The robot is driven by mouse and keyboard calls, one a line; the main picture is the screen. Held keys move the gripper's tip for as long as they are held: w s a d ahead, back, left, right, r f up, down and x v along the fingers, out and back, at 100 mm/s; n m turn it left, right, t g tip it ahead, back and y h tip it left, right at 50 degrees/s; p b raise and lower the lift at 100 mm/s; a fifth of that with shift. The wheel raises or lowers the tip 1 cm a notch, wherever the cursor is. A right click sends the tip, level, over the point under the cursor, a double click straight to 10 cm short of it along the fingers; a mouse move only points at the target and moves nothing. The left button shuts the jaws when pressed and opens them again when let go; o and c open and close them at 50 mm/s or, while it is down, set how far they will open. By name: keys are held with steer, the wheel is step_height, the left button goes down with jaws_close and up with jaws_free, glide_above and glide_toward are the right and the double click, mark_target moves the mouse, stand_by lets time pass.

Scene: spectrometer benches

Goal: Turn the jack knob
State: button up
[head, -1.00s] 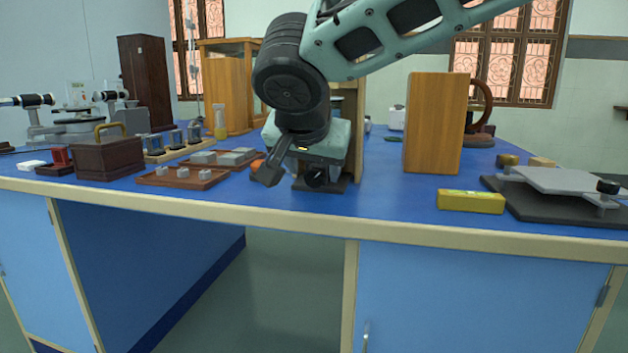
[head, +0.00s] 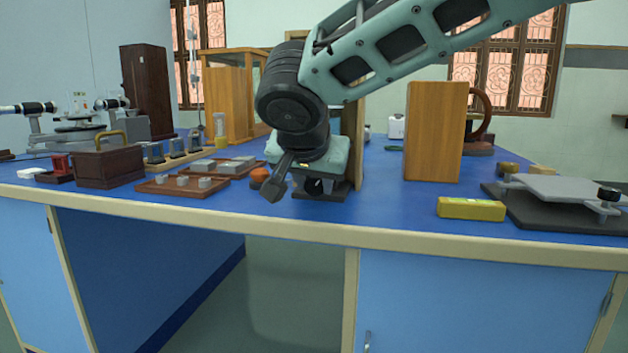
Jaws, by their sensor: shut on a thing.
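One dark finger shows, pointing down and slightly left; the other is hard to make out.
Left are an orange knob-like thing (head: 259,177) and a wooden tray (head: 160,188) with small grey blocks. Right are a wooden box (head: 434,132), a yellow box (head: 471,208) and a grey plate (head: 565,184) on a dark base.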

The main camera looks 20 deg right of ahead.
steer(key=shift+a, duration=0.1)
steer(key=n+g+h+p, duration=0.1)
steer(key=g+h+p, duration=0.1)
steer(key=h, duration=0.1)
steer(key=shift+w+a+r+n, duration=0.15)
steer(key=shift+a+n, duration=0.1)
steer(key=shift+n, duration=0.15)
steer(key=shift+w+n+g+h+p, duration=0.1)
steer(key=shift+n+g+h+p, duration=0.45)
steer(key=shift+h+p, duration=0.55)
steer(key=shift+f, duration=0.25)
steer(key=o, duration=1)
steer(key=shift+a, duration=0.1)
steer(key=p+v, duration=0.4)
steer(key=v, duration=1.3)
steer(key=shift+a+r+p, duration=0.1)
steer(key=shift+r+p, duration=0.05)
steer(key=shift+p, duration=0.2)
